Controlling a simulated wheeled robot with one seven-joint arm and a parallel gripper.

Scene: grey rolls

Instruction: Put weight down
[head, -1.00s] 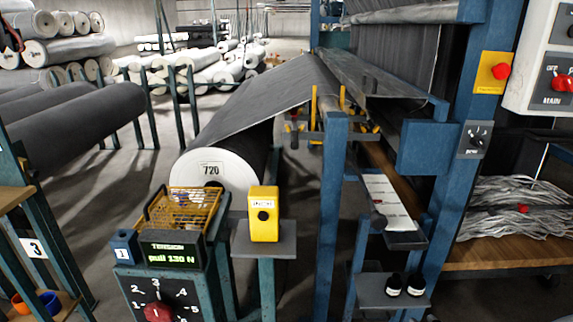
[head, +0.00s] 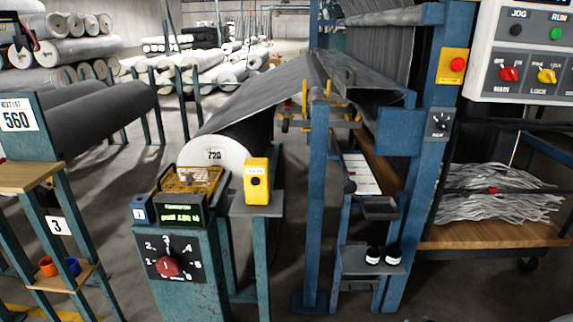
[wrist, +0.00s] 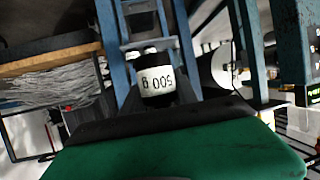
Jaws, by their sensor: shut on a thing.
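A black weight (wrist: 158,95) with a white label, reading 500 g upside down, is large and close in the wrist view. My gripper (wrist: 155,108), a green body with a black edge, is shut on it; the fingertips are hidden. The wrist picture is inverted, so the weight appears roughly upright. The gripper and held weight do not show in the head view. Two small black-and-white weights (head: 383,255) stand on a grey shelf (head: 358,263) low on the blue machine frame. A small empty-looking dark tray (head: 380,209) sits above that shelf.
Blue posts (head: 318,210) flank the shelf. To the left stand a tension box (head: 178,214) with a red dial, a yellow box (head: 257,182) and a grey roll (head: 213,154) marked 720. A cart (head: 490,238) with pale strips stands at right. Floor shows in front.

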